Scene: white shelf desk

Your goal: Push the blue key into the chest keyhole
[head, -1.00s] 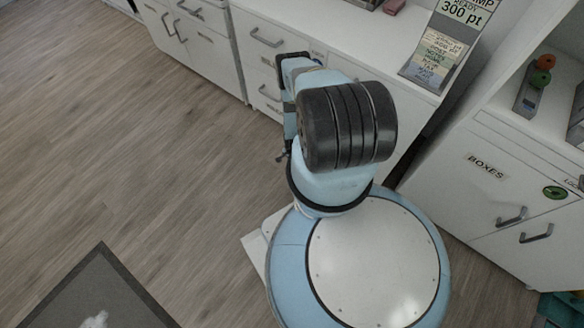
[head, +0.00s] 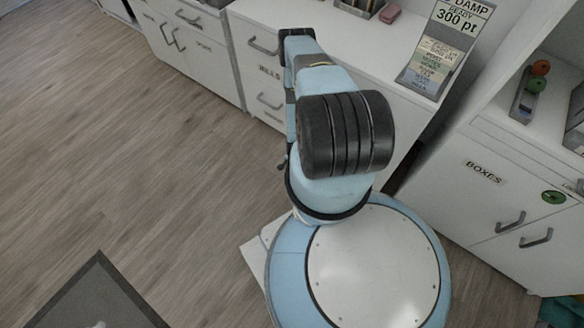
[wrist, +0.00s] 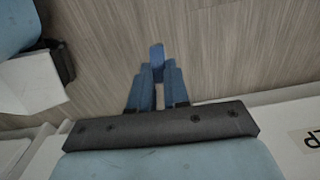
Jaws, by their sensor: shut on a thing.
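In the wrist view my gripper (wrist: 158,80) has its two blue fingers drawn together at the tips. The blue key (wrist: 157,53) shows as a short blue piece held between the fingertips and sticking out past them. Wooden floor lies behind it in that view. In the head view my arm reaches toward the white drawer units, and the fingers and key are hidden by the arm. I cannot make out the chest or its keyhole in any view.
A white drawer unit (head: 262,82) with a worktop lies beyond my arm. A pink block (head: 389,14) and a sign stand (head: 436,68) are on the worktop. At the right is a cabinet marked BOXES (head: 484,172). The floor at the left (head: 140,140) is clear up to a dark mat (head: 95,290).

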